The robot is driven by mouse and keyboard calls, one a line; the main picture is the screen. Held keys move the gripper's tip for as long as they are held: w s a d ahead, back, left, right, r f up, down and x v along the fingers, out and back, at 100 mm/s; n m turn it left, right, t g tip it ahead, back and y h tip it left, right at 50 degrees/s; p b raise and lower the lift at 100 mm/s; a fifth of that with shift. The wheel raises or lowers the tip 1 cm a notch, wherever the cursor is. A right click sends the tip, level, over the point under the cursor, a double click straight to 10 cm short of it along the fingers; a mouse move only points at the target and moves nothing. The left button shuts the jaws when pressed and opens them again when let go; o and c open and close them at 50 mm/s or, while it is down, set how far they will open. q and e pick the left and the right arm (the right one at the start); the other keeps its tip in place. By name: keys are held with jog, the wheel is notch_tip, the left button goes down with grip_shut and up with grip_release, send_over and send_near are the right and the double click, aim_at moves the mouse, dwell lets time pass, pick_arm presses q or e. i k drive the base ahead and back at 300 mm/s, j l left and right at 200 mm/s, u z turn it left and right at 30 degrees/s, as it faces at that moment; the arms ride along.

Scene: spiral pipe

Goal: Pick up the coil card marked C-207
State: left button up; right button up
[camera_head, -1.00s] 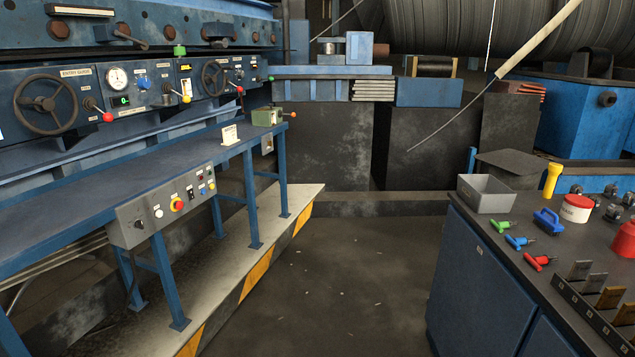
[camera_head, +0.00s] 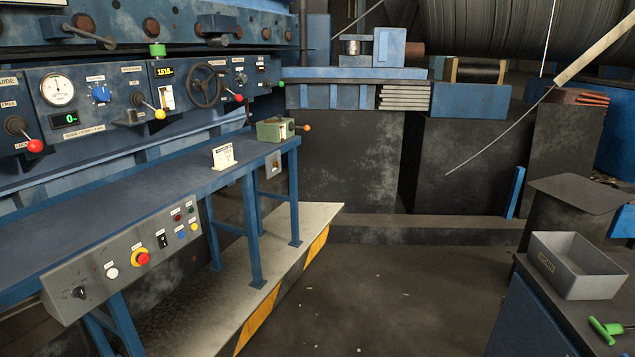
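A small white card (camera_head: 224,157) with dark print stands upright on the blue bench (camera_head: 130,200), near its far right end. The print is too small to read, so I cannot tell whether it is marked C-207. No other card that I could read as C-207 shows. Neither of my grippers is in view.
A green box (camera_head: 275,130) with an orange-tipped lever sits at the bench's end, just beyond the card. A control box (camera_head: 130,255) hangs on the bench's front. A grey bin (camera_head: 575,265) and green-handled tool (camera_head: 607,328) stand at lower right. Open floor (camera_head: 400,290) lies between.

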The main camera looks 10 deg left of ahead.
aim_at(224, 156)
jog(key=i+l+u, duration=0.15)
jog(key=i+u, duration=0.25)
jog(key=i+l+u, duration=0.25)
jog(key=i+u, duration=0.2)
jog(key=i+l+u, duration=0.6)
jog(key=u, duration=0.25)
